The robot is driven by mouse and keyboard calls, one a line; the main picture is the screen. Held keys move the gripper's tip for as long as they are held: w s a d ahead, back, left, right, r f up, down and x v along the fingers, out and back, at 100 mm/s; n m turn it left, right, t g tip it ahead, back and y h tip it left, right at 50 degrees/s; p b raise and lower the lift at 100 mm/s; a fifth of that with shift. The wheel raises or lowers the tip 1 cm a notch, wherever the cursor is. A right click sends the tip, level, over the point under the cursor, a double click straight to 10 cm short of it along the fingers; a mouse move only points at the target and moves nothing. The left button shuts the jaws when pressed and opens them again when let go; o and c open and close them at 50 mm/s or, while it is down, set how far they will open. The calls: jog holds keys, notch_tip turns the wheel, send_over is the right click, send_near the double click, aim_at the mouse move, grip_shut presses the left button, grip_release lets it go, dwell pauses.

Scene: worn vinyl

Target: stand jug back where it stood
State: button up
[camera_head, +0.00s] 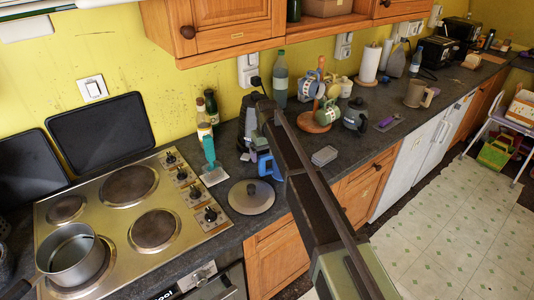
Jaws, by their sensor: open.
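A grey-brown jug (416,94) with a handle on its right stands upright on the dark worktop (385,140), toward the right and back of the purple-handled utensil. My arm reaches in from the lower right, and its end hangs over the worktop right of the hob. My gripper (247,152) is low there, small and partly hidden by my arm. It is open, well left of the jug and apart from it. I see nothing held in it.
A blue object (267,166) sits close to my gripper, partly hidden. A round lid (251,197) lies in front. A wooden mug tree (319,117) and a dark teapot (356,116) stand between my gripper and the jug. Cabinets (230,25) overhang the worktop.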

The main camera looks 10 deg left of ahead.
jog(key=shift+r+p, duration=2.3)
jog(key=shift+r, duration=0.2)
notch_tip(320, 180, up, 11)
jog(key=p, duration=1.1)
jog(key=shift+f, duration=0.15)
jog(key=s+d+f+m+b, duration=0.2)
jog(key=s+d+f+b, duration=0.2)
jog(key=s+d, duration=0.5)
jog(key=s+d+f+m+b, duration=0.2)
jog(key=s+d+f+b, duration=0.3)
jog(key=s+d, duration=0.5)
jog(key=s+d+f+m+b, duration=0.2)
jog(key=s+d+f+b, duration=0.3)
jog(key=s+d, duration=0.5)
jog(key=shift+s+f+b, duration=0.2)
jog(key=shift+s+b, duration=0.1)
jog(key=shift+s, duration=0.45)
